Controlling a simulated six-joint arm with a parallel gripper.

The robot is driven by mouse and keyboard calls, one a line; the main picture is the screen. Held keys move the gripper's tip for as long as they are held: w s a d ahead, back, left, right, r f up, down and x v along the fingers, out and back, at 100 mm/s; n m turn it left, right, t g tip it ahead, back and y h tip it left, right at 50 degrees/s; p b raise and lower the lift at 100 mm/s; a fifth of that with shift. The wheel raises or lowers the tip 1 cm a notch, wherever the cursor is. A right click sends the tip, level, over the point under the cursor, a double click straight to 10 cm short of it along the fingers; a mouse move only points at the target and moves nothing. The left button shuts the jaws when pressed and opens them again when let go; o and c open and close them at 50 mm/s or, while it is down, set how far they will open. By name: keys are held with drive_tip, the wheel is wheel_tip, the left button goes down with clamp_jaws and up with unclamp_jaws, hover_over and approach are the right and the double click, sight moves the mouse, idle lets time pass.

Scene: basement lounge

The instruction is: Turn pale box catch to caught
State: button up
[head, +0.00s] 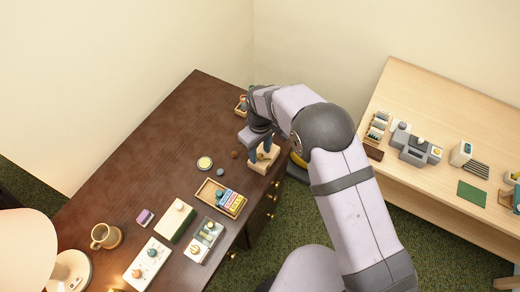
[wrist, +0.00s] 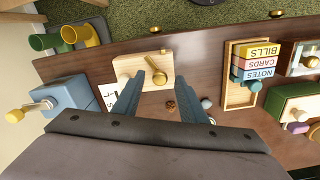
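A pale wooden box (wrist: 128,66) lies on the dark desk (wrist: 215,60) in the wrist view. A brass catch with a round knob (wrist: 159,77) is on its top, its arm slanting up and left from the knob. A small metal piece sits at the box's far edge. My gripper (wrist: 158,82) is open, its two blue fingers apart on either side of the knob. I cannot tell whether they touch it. In the head view the pale box (head: 262,166) shows below my gripper (head: 261,152), which hides part of it. Whether the catch is caught is not clear.
A blue box (wrist: 72,93) with a yellow knob stands left of the pale box, with green and yellow cups (wrist: 83,35) beyond. A tray (wrist: 238,100) of labelled blocks lies right. Small round pieces (wrist: 170,105) lie near the fingers. The desk's far left is clear.

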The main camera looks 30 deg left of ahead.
drive_tip(key=shift+f, duration=0.25)
clamp_jaws()
drive_tip(key=shift+m, duration=0.3)
drive_tip(key=shift+m+b, duration=0.75)
drive_tip(key=shift+m, duration=0.45)
drive_tip(key=shift+m+b, duration=0.45)
drive_tip(key=shift+m, duration=0.95)
drive_tip(key=shift+a, duration=0.1)
